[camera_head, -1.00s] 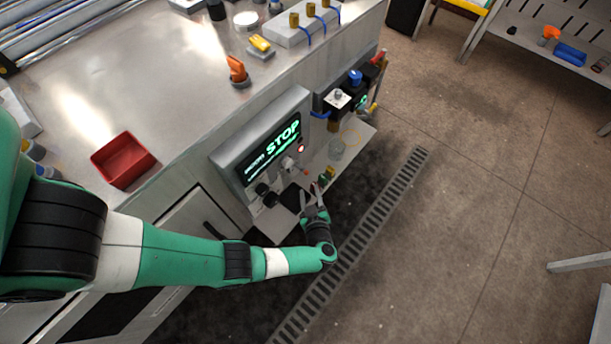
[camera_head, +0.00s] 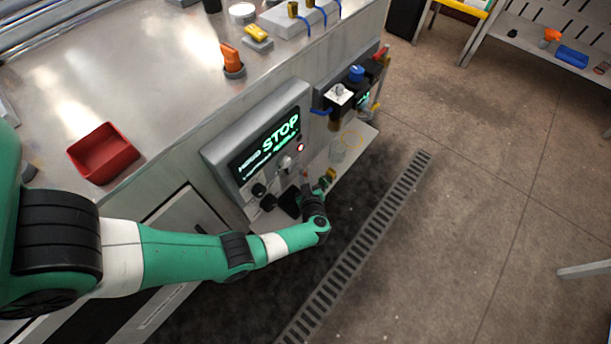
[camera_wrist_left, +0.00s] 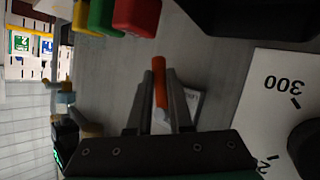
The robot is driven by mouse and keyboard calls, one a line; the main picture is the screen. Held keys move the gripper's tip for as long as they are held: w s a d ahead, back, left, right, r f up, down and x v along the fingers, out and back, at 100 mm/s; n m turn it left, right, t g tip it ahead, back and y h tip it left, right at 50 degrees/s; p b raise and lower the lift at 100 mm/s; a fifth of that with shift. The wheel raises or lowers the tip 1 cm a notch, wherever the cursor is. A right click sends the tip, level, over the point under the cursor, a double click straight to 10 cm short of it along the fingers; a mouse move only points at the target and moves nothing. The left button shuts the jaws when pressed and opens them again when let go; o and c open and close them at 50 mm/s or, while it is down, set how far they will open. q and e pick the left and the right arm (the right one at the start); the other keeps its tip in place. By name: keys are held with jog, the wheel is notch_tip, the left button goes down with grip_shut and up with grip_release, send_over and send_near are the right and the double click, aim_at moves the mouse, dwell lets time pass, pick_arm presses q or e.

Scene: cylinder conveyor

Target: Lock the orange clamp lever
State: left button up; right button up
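An orange lever (camera_wrist_left: 160,84) stands out between the two fingers of my left gripper (camera_wrist_left: 161,78) in the left wrist view. The fingers are close together along both its sides, with almost no gap showing. In the head view the left gripper (camera_head: 312,190) is low at the front of the machine, below the STOP screen (camera_head: 268,148); its fingertips and the lever are hard to make out there. A pale block (camera_wrist_left: 191,100) lies just beside the lever in the left wrist view. My right gripper is not in view.
Red (camera_wrist_left: 137,15) and green (camera_wrist_left: 100,18) parts sit close by the gripper in the left wrist view. Black knobs (camera_head: 262,193) stick out below the screen. A red bin (camera_head: 103,152) and another upright orange piece (camera_head: 231,60) are on the tabletop.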

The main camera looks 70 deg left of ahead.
pick_arm(q)
grip_shut()
jog(key=shift+r+p, duration=0.15)
jog(key=shift+p, duration=0.25)
jog(key=m+g+h+p, duration=0.1)
jog(key=p, duration=0.1)
jog(key=s+m+g+h+p, duration=0.1)
jog(key=p, duration=0.1)
jog(key=shift+d+p, duration=0.3)
jog(key=shift+p, duration=0.05)
jog(key=o, duration=0.6)
grip_release()
